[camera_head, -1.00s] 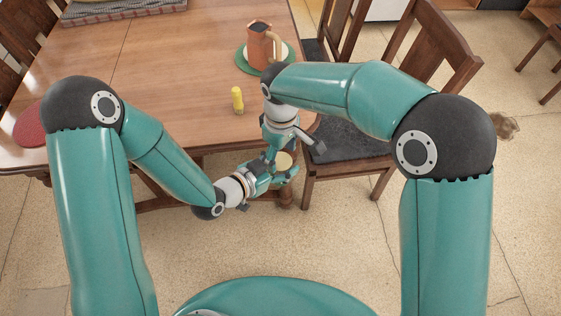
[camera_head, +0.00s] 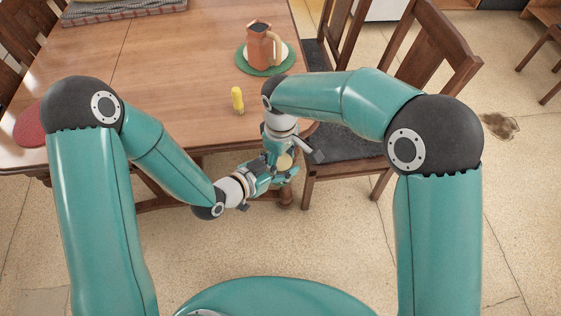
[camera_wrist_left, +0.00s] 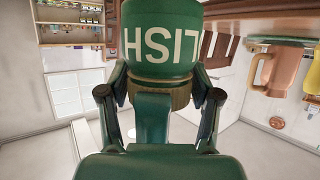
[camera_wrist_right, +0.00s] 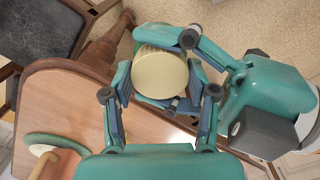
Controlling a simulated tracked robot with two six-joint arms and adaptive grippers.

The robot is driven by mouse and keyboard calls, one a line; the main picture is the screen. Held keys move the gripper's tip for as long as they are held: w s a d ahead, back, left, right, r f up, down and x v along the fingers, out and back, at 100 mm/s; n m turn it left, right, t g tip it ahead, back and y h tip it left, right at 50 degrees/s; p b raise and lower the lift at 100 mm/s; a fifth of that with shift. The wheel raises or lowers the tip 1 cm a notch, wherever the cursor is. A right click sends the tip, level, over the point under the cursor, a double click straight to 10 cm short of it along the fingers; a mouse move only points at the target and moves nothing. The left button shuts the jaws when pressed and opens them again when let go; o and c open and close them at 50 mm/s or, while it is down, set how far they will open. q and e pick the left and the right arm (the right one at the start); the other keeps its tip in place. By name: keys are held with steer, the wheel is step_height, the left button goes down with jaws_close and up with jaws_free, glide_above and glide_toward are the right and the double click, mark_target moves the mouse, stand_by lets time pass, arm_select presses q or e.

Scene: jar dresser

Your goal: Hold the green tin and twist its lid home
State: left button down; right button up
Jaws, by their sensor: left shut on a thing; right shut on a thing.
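The green tin (camera_wrist_left: 160,40) shows upside down in the left wrist view, with white lettering on its side. Its lid shows as a brownish band (camera_wrist_left: 178,94) against the tin's end there, and as a cream disc in the right wrist view (camera_wrist_right: 159,75). In the head view the pale lid (camera_head: 284,161) shows small between the grippers. My left gripper (camera_wrist_left: 160,98) is shut on the tin from the side. My right gripper (camera_wrist_right: 160,98) is shut on the lid, its fingers on either side. I cannot tell how tightly the lid sits.
The grippers are beside the wooden table's (camera_head: 180,75) near edge. A small yellow object (camera_head: 237,100) and an orange jug (camera_head: 260,46) on a green mat (camera_head: 246,64) stand on it. A chair (camera_head: 345,155) is close on the right. The floor in front is clear.

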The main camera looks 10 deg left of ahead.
steer(key=m, duration=0.6)
steer(key=o, duration=1.3)
steer(key=shift+a+r, duration=0.1)
steer(key=shift+r, duration=2.2)
